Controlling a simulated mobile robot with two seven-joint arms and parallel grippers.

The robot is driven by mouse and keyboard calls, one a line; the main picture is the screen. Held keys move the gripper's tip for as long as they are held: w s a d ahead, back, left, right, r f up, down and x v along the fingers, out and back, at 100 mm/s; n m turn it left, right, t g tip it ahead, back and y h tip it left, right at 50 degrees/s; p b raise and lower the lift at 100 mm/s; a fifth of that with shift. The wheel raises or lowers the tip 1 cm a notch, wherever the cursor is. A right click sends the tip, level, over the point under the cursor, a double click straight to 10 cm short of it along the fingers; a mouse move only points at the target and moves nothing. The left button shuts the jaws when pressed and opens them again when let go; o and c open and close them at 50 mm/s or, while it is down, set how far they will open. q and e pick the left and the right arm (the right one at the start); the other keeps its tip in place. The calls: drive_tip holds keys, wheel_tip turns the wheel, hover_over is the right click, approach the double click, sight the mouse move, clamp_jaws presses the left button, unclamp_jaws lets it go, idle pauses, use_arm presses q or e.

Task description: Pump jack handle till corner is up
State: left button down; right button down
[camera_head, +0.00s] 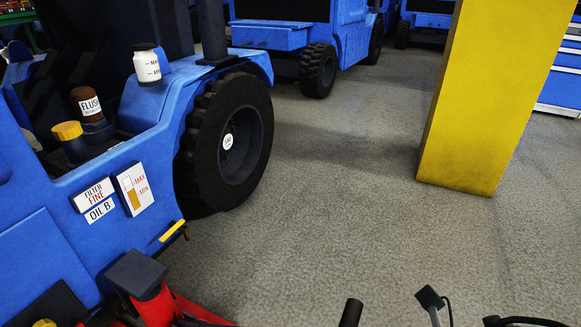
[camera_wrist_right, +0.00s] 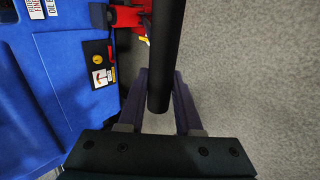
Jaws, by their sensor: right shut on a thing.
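A red jack (camera_head: 165,306) with a black block on top (camera_head: 138,271) stands at the bottom left of the head view, beside the blue truck's corner (camera_head: 160,222). Whether the block touches the truck cannot be told. The black jack handle (camera_head: 351,312) shows its end at the bottom edge. In the right wrist view, the handle (camera_wrist_right: 163,60) comes down from the top, near the red jack (camera_wrist_right: 127,17). My right gripper (camera_wrist_right: 161,88) is shut on the handle near its end. The truck's near tyre (camera_head: 226,145) appears to rest on the floor. My left gripper is out of view.
A yellow pillar (camera_head: 490,90) stands at the right. Other blue trucks (camera_head: 300,35) are at the back, with a blue cabinet (camera_head: 563,75) at the right edge. The grey floor (camera_head: 340,200) between truck and pillar is clear.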

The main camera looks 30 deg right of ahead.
drive_tip(key=s+d+f+t+y+b, duration=0.1)
drive_tip(key=s+d+f+b, duration=0.2)
drive_tip(key=f+b, duration=0.4)
drive_tip(key=shift+s+t+b, duration=0.3)
drive_tip(key=shift+s+b, duration=0.05)
drive_tip(key=shift+b, duration=0.5)
drive_tip(key=shift+a, duration=0.1)
